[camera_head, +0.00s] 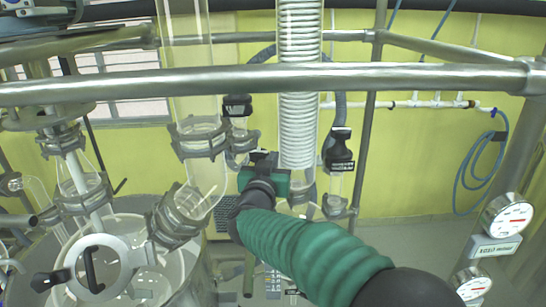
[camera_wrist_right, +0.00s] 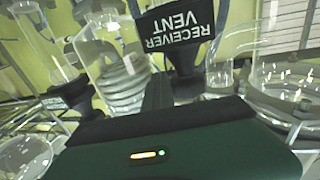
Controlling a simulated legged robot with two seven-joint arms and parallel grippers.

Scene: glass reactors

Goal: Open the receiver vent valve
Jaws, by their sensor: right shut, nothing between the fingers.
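The receiver vent valve (camera_head: 237,105) is a small black fitting on the glass between the wide clear column and the coiled condenser. In the right wrist view its black label reads RECEIVER VENT (camera_wrist_right: 180,28), upside down, with a dark stem running down from it. My right gripper (camera_head: 262,157) is shut and empty, just below and right of this valve in the head view. Its dark fingers (camera_wrist_right: 158,93) reach toward the label in the wrist view; I cannot tell whether they touch the valve. My left gripper is not in view.
The white coiled condenser (camera_head: 299,90) stands close to the right of my gripper. Another black labelled valve (camera_head: 340,150) hangs beyond it. A steel rail (camera_head: 250,78) crosses above. The reactor lid (camera_head: 105,265) and glass necks are at lower left; gauges (camera_head: 508,214) are at right.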

